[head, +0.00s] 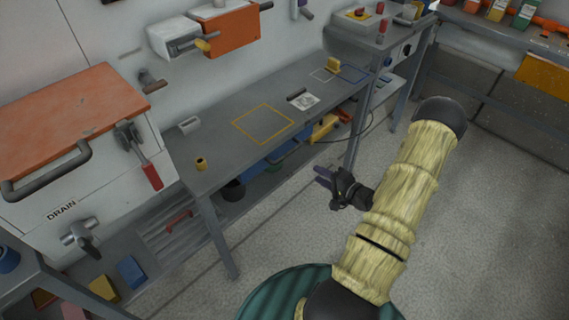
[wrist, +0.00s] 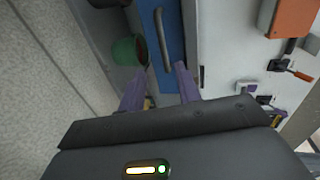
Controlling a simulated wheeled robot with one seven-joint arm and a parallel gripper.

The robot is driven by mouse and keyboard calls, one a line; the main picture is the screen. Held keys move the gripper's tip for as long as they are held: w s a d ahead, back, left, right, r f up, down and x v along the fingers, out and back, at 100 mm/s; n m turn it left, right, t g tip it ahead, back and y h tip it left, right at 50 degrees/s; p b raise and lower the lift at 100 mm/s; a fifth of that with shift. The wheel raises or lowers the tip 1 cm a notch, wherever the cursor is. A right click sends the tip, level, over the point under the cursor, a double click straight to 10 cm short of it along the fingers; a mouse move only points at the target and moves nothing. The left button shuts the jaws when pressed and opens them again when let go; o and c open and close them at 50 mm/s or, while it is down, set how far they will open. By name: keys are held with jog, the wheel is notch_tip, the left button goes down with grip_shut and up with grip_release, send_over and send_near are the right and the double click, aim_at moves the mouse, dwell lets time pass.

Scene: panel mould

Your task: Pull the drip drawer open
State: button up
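The task's drip drawer appears to be the blue-fronted unit (head: 262,167) under the grey workbench, partly hidden by the bench top in the head view. In the wrist view its blue front (wrist: 172,70) carries a dark bar handle (wrist: 163,40). I cannot tell how far it is open. My gripper (head: 323,177) is out over the floor in front of the bench, apart from the drawer. In the wrist view its two purple fingers (wrist: 160,82) are spread with nothing seen between them, pointing toward the blue front, with the handle beyond the fingertips.
A green bucket (wrist: 128,50) stands beside the blue front. A cabinet with an orange lid (head: 70,115) and a red-handled lever (head: 152,176) is at left. The floor (head: 480,230) at right is clear.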

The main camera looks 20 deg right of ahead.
aim_at(286, 157)
jog(key=shift+s, duration=0.1)
dwell(0.3)
jog(key=x, duration=0.8)
jog(key=b+x, duration=0.1)
jog(key=x, duration=0.8)
jog(key=shift+w+a+r, duration=0.1)
jog(key=shift+w+r, duration=0.1)
jog(key=shift+w, duration=0.05)
grip_shut()
